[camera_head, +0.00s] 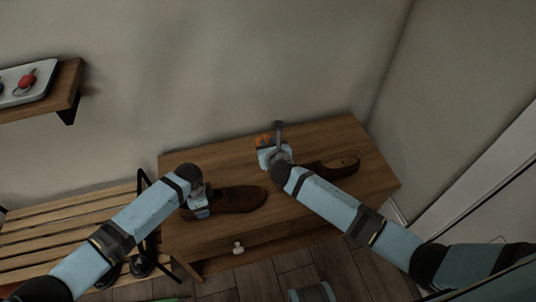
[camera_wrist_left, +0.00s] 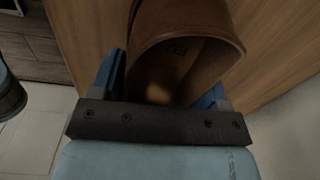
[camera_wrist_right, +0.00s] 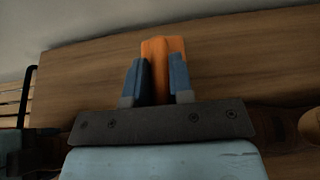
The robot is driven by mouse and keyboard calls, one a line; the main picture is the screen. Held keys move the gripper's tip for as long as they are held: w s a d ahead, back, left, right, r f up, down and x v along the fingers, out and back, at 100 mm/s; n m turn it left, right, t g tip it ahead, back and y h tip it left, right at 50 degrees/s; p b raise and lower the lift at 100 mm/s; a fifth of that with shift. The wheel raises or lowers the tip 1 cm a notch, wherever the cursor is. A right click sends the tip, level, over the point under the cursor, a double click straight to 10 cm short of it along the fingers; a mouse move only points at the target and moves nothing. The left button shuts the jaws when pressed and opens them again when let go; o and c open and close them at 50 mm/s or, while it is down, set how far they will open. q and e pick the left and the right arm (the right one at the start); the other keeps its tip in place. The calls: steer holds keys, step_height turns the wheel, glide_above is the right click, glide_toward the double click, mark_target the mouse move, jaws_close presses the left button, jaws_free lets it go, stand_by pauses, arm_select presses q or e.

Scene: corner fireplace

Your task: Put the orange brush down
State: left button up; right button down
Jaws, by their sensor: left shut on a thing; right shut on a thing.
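The orange brush (camera_wrist_right: 160,48) is between the fingers of my right gripper (camera_wrist_right: 158,80), which is shut on it. In the head view a bit of the brush (camera_head: 264,139) shows above the right gripper (camera_head: 268,155), over the back of the wooden table (camera_head: 222,167). I cannot tell whether the brush touches the tabletop. My left gripper (camera_head: 197,206) is shut on the heel end of a brown shoe (camera_head: 238,199). The left wrist view shows the shoe's opening (camera_wrist_left: 185,55) between the blue fingers.
A second brown shoe (camera_head: 335,164) lies on the table's right side, partly behind my right arm. A slatted bench (camera_head: 70,222) stands at left. A wall shelf (camera_head: 65,92) holds a tray (camera_head: 42,82). Bare tabletop shows along the front.

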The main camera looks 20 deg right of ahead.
steer(key=w+r, duration=0.2)
steer(key=w, duration=0.6)
steer(key=shift+w+a+f, duration=0.1)
steer(key=shift+w+f, duration=0.05)
steer(key=shift+f, duration=1.55)
steer(key=shift+w+a+f, duration=0.1)
steer(key=shift+w+f, duration=0.05)
steer(key=shift+f, duration=1.6)
steer(key=shift+w+f, duration=0.15)
steer(key=shift+f, duration=1.55)
steer(key=shift+f, duration=0.1)
steer(key=c, duration=1)
jaws_free()
steer(key=shift+f, duration=0.1)
steer(key=shift+s+r, duration=0.2)
steer(key=shift+r, duration=0.05)
steer(key=v, duration=1.1)
steer(key=shift+s+r, duration=0.2)
steer(key=shift+s, duration=0.05)
